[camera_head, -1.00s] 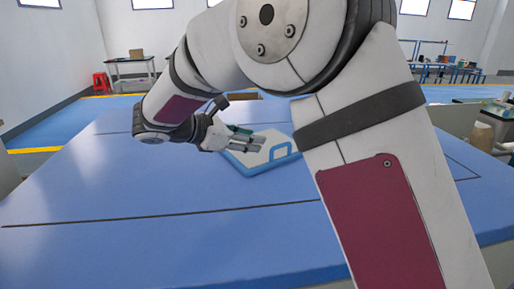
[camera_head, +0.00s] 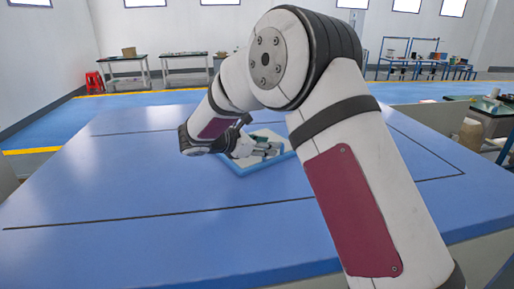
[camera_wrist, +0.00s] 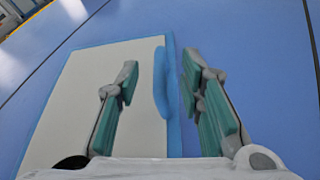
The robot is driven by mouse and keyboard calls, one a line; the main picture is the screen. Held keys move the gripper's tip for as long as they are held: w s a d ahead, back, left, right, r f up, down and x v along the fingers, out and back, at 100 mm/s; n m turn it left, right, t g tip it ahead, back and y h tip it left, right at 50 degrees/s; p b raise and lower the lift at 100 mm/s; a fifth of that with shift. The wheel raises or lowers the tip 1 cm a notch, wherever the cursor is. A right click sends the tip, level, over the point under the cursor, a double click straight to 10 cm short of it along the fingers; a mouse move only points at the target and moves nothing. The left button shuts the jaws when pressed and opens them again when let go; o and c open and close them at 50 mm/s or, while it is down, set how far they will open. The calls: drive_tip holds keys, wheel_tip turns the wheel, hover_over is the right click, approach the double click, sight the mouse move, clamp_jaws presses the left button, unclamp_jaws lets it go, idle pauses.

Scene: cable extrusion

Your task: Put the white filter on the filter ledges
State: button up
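The white filter (camera_head: 262,162), a flat white panel with a blue frame, lies on the blue table under and beyond my gripper (camera_head: 268,150). In the wrist view the white filter (camera_wrist: 85,85) fills the left half, with its blue handle (camera_wrist: 160,82) along its right side. My gripper (camera_wrist: 158,70) is open in the wrist view, its two green-padded fingers wide apart. The handle shows between the fingers, nearer the left one, with no clear contact; I cannot tell the height gap. The filter ledges are not in view.
The blue table (camera_head: 130,240) is wide and clear around the filter, with dark lines on its surface. Side tables (camera_head: 127,68), red stools (camera_head: 94,81) and a workbench with several items (camera_head: 490,108) stand farther off.

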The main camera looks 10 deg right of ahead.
drive_tip(key=shift+x, duration=1.35)
clamp_jaws()
